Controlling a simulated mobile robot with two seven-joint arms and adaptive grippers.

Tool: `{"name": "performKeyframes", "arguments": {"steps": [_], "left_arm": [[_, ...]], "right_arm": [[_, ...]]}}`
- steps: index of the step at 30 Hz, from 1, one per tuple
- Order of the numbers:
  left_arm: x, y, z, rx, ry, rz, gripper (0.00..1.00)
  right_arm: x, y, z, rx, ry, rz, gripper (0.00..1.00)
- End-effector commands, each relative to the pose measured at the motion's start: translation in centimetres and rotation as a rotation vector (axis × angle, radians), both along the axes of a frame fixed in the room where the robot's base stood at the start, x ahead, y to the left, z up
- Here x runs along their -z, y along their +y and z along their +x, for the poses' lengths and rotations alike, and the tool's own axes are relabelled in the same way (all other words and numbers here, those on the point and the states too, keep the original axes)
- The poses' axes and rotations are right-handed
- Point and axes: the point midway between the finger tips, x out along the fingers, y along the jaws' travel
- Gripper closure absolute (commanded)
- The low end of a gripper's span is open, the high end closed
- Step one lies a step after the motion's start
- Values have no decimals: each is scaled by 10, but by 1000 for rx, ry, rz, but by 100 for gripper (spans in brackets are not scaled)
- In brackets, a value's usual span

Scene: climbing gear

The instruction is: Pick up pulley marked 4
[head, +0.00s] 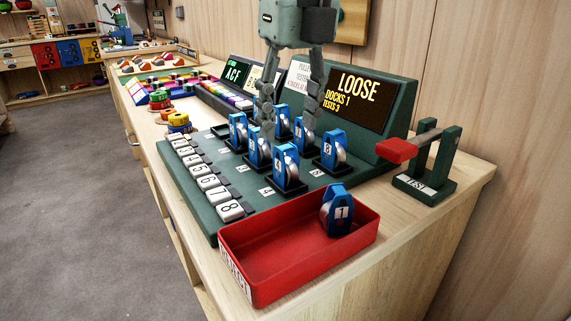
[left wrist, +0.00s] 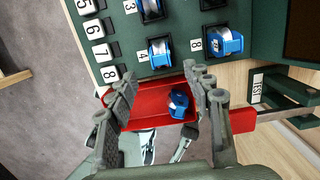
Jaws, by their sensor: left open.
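My left gripper (head: 289,125) is open and empty, pointing down over the blue pulleys in the head view. A blue pulley (head: 287,168) stands in the front dock beside the label 4; it also shows in the left wrist view (left wrist: 160,54), beyond my open fingers (left wrist: 160,82). The number on this pulley is too small to read surely. Another blue pulley (head: 334,150) stands to its right, by the dock labelled 8. More blue pulleys (head: 258,150) stand behind, partly hidden by my fingers. My right gripper is not in view.
A red tray (head: 285,255) at the front holds a tilted blue pulley (head: 338,212) marked 1. Numbered white keys (head: 213,182) line the green board's left side. A test stand with a red handle (head: 397,151) is at right. A sign (head: 360,95) reads LOOSE.

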Motion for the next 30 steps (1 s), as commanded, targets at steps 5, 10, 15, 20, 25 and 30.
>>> {"name": "performKeyframes", "arguments": {"steps": [5,10,15,20,25,30], "left_arm": [[21,2,2,2,4,-1,49],[44,4,8,3,7,-1,49],[66,6,12,3,5,-2,49],[71,6,12,3,4,-3,49],[71,6,12,2,4,-3,53],[70,6,12,2,4,-3,74]], "right_arm": [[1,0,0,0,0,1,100],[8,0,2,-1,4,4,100],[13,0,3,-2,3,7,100],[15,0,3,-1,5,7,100],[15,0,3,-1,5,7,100],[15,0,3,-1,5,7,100]]}}
